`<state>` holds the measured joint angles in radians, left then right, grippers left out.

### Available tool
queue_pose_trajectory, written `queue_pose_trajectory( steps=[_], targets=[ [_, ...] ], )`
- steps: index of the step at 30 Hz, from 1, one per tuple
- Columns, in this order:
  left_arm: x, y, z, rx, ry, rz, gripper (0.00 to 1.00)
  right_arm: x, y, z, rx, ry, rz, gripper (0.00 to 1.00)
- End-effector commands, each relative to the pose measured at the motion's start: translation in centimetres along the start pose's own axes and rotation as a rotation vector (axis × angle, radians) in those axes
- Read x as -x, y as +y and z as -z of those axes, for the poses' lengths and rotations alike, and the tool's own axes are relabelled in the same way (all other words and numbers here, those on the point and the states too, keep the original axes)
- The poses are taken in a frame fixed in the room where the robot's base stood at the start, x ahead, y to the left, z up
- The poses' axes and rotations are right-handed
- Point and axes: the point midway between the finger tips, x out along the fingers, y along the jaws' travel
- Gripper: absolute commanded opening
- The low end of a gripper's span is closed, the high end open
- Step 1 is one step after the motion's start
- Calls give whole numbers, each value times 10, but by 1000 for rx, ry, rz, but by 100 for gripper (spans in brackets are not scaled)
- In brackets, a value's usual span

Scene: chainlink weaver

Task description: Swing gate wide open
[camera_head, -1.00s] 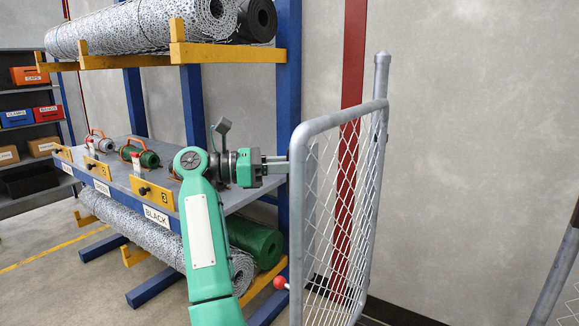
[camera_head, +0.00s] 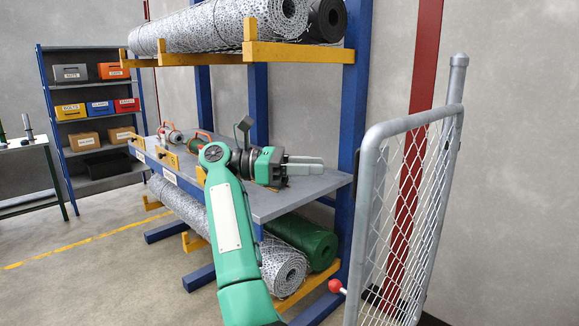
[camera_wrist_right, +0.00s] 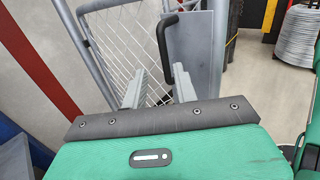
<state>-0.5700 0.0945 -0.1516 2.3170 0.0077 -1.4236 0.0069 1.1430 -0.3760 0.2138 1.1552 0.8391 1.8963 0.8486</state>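The gate (camera_head: 455,125) is a grey tube frame with chain-link mesh, at the right of the head view. It stands at an angle to the wall. A red ball knob (camera_head: 336,286) is low by its near upright. The mesh also shows in the right wrist view (camera_wrist_right: 118,45), beyond the fingers. My right gripper (camera_head: 304,165) is left of the gate's near upright, with a visible gap between them. In the right wrist view its fingers (camera_wrist_right: 157,90) are apart with nothing between them. My left gripper is out of view.
A blue rack with a grey shelf (camera_head: 290,200) is behind my right arm, with mesh rolls (camera_head: 285,268) below and above. A bin shelf (camera_head: 100,187) stands far left. A black handle (camera_wrist_right: 163,38) on a grey panel lies beyond the fingers. Floor at left is clear.

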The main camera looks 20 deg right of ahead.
Motion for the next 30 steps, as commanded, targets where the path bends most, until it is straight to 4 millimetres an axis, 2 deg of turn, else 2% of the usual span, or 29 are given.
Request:
queue_pose_trajectory(
  steps=[3, 10, 17, 30],
  targets=[
    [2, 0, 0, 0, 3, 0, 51, 22, 0, -1, 1, -1, -2, 29],
    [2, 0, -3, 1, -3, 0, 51, 43, 0, 0, 0, 0, -1, 29],
    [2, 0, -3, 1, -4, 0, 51, 48, 0, 0, -1, 0, 0, 29],
    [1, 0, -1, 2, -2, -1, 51, 44, 4, 3, 8, -23, -10, 29]
  ],
)
